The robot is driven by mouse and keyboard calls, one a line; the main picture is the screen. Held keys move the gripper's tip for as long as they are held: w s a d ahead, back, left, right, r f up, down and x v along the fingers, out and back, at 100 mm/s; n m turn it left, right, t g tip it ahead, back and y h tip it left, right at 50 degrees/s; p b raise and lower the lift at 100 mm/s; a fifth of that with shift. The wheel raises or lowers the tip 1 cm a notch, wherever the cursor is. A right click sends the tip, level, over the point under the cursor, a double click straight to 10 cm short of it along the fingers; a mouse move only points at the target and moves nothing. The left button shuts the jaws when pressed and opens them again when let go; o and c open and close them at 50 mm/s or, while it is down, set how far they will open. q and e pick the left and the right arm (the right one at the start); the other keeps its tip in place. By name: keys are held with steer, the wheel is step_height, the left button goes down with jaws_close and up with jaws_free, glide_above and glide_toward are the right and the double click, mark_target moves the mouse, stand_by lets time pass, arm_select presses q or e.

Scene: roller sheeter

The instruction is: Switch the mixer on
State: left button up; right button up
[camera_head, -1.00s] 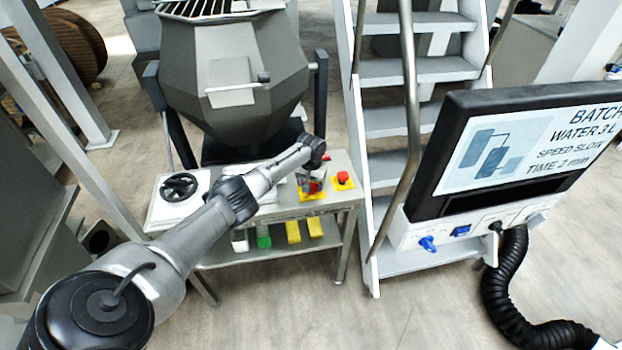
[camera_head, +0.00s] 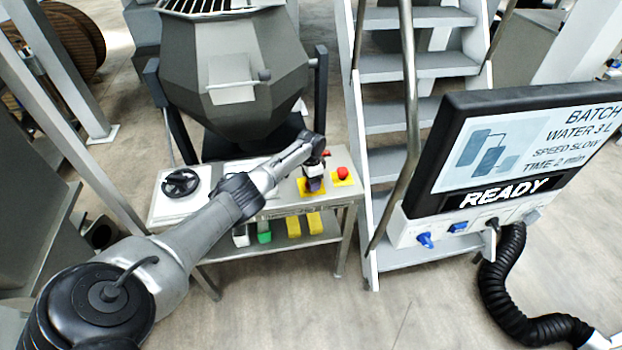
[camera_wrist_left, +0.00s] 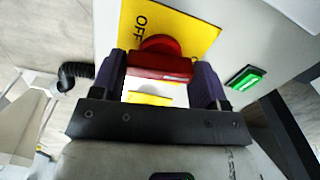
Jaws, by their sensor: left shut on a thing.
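The mixer (camera_head: 225,70) is a grey faceted drum with a grille on top, standing behind a low metal table. A red rotary switch (camera_wrist_left: 160,66) on a yellow plate (camera_wrist_left: 192,32) marked OFF shows in the left wrist view. My left gripper (camera_wrist_left: 165,75) is shut on the switch's red handle, one finger on each side. In the head view my left gripper (camera_head: 314,180) covers most of the switch, above its yellow plate (camera_head: 303,190). A green indicator (camera_wrist_left: 246,78) is lit beside the plate. My right gripper is not in view.
A red mushroom button (camera_head: 342,173) sits right of the switch. A black handwheel (camera_head: 180,183) is at the table's left. The screen (camera_head: 520,150) reads READY, with a black hose (camera_head: 500,285) below. Steps (camera_head: 390,120) with a handrail stand right of the table.

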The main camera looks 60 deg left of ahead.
arm_select(q)
steer(key=shift+m, duration=0.8)
steer(key=o, duration=0.9)
steer(key=shift+o, duration=0.2)
steer(key=shift+r, duration=0.15)
steer(key=shift+r, duration=0.35)
step_height(320, 180, up, 13)
steer(key=p, duration=0.3)
steer(key=shift+p, duration=0.3)
steer(key=shift+f, duration=0.1)
